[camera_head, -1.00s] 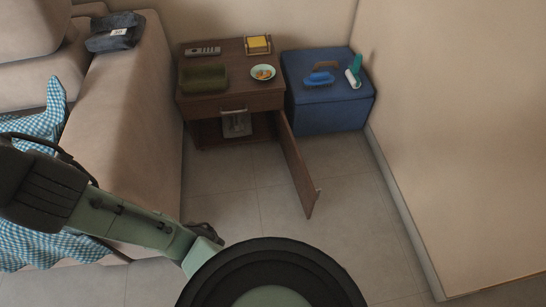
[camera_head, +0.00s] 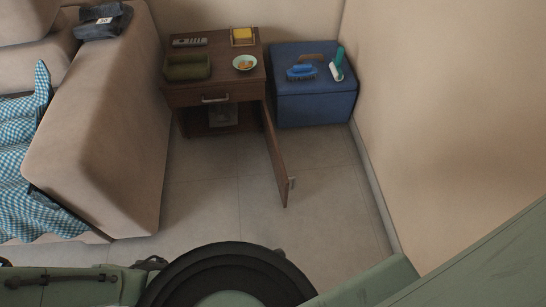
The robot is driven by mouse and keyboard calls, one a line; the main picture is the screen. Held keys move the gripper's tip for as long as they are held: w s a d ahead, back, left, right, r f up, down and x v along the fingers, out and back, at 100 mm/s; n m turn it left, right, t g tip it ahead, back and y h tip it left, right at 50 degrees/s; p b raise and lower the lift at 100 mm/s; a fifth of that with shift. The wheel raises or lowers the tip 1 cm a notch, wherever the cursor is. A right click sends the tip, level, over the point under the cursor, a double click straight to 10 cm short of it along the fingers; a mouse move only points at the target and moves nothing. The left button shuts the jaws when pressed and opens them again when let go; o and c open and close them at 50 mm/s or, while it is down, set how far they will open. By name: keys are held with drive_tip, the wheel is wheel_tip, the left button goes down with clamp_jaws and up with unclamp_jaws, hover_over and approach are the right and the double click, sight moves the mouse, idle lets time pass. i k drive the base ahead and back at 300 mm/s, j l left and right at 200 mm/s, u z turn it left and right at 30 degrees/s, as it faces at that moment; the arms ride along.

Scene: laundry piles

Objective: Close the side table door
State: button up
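The side table (camera_head: 185,95) is dark brown wood and stands against the back wall, right of the sofa. It has a drawer with a metal handle, and the drawer is shut. Below it the compartment is open, with a pale object (camera_head: 222,114) inside. The door (camera_head: 277,155) is hinged at the right side of the compartment and stands swung out toward me, with a small handle near its free edge. My gripper cannot be made out; only green and black parts of my arm show along the bottom and lower right, apart from the door.
A blue storage box (camera_head: 315,108) stands right of the table, with a brush (camera_head: 301,72) and a lint roller (camera_head: 337,66) on top. The sofa (camera_head: 110,130) borders the left, the wall the right. Tiled floor (camera_head: 205,205) before the table is clear.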

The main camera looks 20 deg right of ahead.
sight(282, 179)
drive_tip(key=k+l+u, duration=0.15)
drive_tip(key=l, duration=0.35)
drive_tip(key=k+l+u, duration=0.2)
drive_tip(key=k+l, duration=0.5)
drive_tip(key=l, duration=0.15)
drive_tip(key=k+l, duration=0.3)
drive_tip(key=l, duration=0.15)
drive_tip(key=k+l, duration=0.25)
drive_tip(key=l, duration=0.15)
drive_tip(key=k+l, duration=0.3)
drive_tip(key=l, duration=0.15)
drive_tip(key=i+j+u, duration=0.2)
drive_tip(key=i+j, duration=0.8)
